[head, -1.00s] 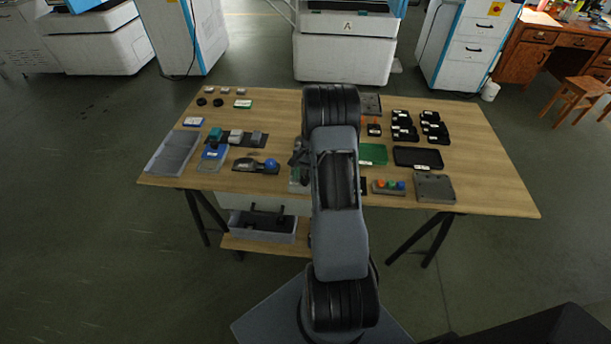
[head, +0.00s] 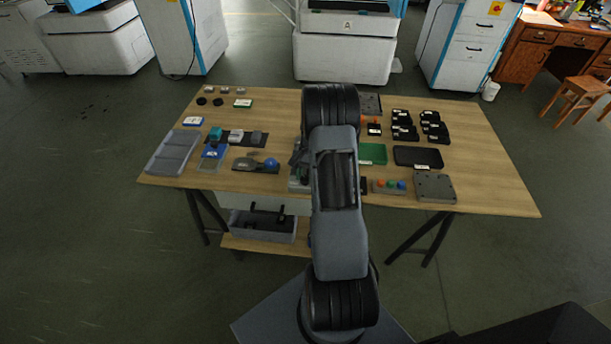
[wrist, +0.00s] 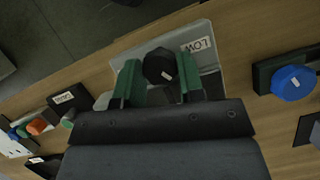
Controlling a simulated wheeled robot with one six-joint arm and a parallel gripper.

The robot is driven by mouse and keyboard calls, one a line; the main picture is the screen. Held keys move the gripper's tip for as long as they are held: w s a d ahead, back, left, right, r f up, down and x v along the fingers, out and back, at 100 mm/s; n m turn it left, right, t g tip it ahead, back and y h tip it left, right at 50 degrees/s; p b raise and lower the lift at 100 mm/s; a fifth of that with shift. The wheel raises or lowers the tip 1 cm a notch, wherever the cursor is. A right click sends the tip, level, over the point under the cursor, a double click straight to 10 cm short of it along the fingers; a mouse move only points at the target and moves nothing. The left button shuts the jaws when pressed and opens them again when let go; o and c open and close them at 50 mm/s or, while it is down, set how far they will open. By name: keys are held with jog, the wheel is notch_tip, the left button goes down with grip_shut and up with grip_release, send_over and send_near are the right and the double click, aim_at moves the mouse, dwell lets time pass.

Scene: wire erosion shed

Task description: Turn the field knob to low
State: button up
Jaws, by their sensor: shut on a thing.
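The field knob (wrist: 157,65) is black and round with a short white mark on the lower right of its face in the wrist view. It sits on a pale grey plate (wrist: 207,63). A white LOW label (wrist: 198,45) is on the plate, to the upper right of the knob. My gripper (wrist: 159,78) has its two green fingers on either side of the knob and is shut on it. Another label, if there is one, is hidden. In the head view my arm hides the knob and most of the gripper; part of the plate's unit (head: 297,184) shows beside the arm.
A blue ball-shaped knob on a dark base (wrist: 292,83) stands to the right in the wrist view. A box with coloured buttons (head: 390,187) and a grey block (head: 435,187) stand right of my arm. A grey tray (head: 172,152) lies at the table's left.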

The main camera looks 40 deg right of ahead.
jog(key=shift+w+a+n+g+h+b, duration=0.1)
jog(key=shift+n+g+h+b, duration=0.25)
jog(key=shift+n, duration=0.95)
jog(key=shift+w+n+g+h+b, duration=0.1)
jog(key=shift+n+g+h+b, duration=0.25)
jog(key=shift+n, duration=0.95)
jog(key=o, duration=0.9)
jog(key=v, duration=1.4)
jog(key=shift+s+a+b, duration=0.15)
jog(key=shift+a+b, duration=0.05)
jog(key=shift+b, duration=0.1)
